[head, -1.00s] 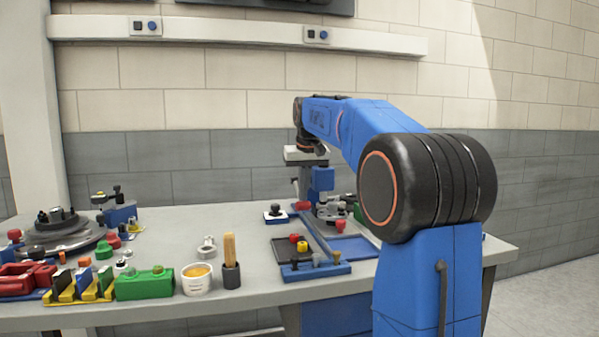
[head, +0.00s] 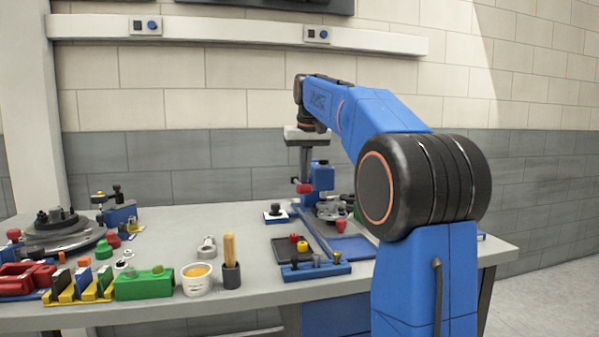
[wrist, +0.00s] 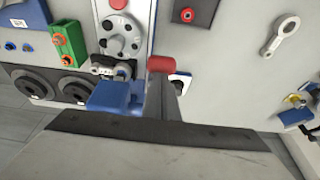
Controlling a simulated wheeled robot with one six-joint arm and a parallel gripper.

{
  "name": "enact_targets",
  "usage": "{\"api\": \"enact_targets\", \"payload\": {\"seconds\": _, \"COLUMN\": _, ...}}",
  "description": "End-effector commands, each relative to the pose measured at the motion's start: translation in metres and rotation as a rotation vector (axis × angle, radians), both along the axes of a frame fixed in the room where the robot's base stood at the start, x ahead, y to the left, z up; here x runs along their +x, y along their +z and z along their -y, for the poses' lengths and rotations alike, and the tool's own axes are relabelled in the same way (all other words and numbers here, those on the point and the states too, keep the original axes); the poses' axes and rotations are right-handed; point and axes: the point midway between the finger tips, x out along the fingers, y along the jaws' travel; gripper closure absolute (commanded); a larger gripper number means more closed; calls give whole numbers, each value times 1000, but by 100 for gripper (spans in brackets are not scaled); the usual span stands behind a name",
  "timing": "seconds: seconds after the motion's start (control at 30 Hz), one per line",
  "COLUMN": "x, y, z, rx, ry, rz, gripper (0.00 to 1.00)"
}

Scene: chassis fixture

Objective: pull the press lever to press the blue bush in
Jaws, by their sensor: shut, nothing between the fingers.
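The press (head: 321,176) is a blue upright body at the back of the bench, below my wrist. Its lever has a red knob (head: 303,188) on the press's left side; the knob also shows in the wrist view (wrist: 160,64), to the right of the blue press body (wrist: 110,98). My gripper (head: 305,172) points down, shut and empty, with its tips close to the red knob. I cannot tell whether they touch it. In the wrist view the broad grey gripper body fills the lower part. I cannot make out the blue bush.
A green block (head: 145,284), a white tub (head: 197,279) and a brush holder (head: 231,275) line the front edge.

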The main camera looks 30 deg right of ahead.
Motion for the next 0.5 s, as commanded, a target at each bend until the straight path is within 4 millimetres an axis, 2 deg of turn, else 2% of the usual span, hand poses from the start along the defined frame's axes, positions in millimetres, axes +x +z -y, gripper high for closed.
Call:
{"api": "enact_targets", "payload": {"seconds": 0.2, "x": 0, "y": 6, "z": 0, "rx": 0, "ry": 0, "rz": -1, "gripper": 100}}
{"api": "enact_targets", "payload": {"seconds": 0.5, "x": 4, "y": 30, "z": 1, "rx": 0, "ry": 0, "rz": 1, "gripper": 100}}
